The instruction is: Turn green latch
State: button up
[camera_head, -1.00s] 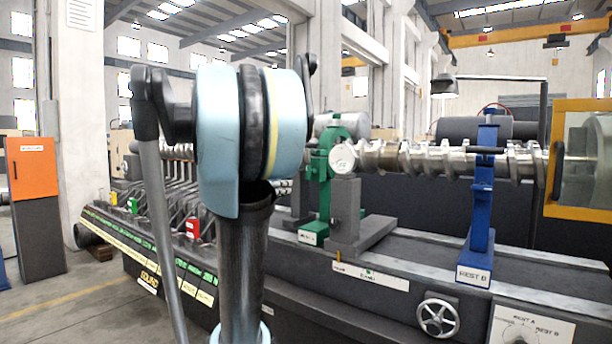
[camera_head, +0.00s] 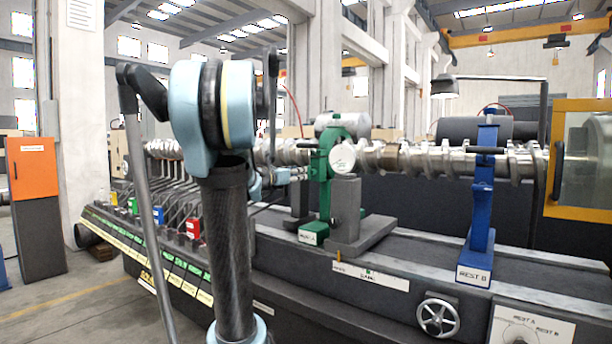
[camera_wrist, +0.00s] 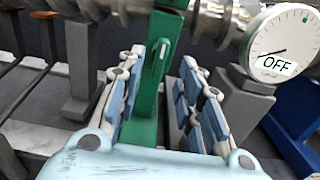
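The green rest (camera_head: 325,190) stands upright on the machine bed under the crankshaft. In the wrist view, the green latch (camera_wrist: 162,62) is a narrow upright lever on the face of the green post (camera_wrist: 146,110). My gripper (camera_wrist: 163,60) is open, with one blue-padded finger on each side of the post and latch. I cannot tell whether either finger touches. In the head view, my gripper (camera_head: 290,176) is just left of the green rest, partly hidden by my arm.
A round dial (camera_wrist: 283,45) reading OFF is close on the right, on a grey stand (camera_head: 345,207). The crankshaft (camera_head: 415,160) runs above the bed. A blue rest (camera_head: 482,205) stands farther right. Several grey levers (camera_head: 180,195) stand at left.

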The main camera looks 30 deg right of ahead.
aim_at(311, 172)
jog(key=x, duration=0.7)
jog(key=shift+d, duration=0.3)
jog(key=shift+w, duration=0.1)
grip_shut()
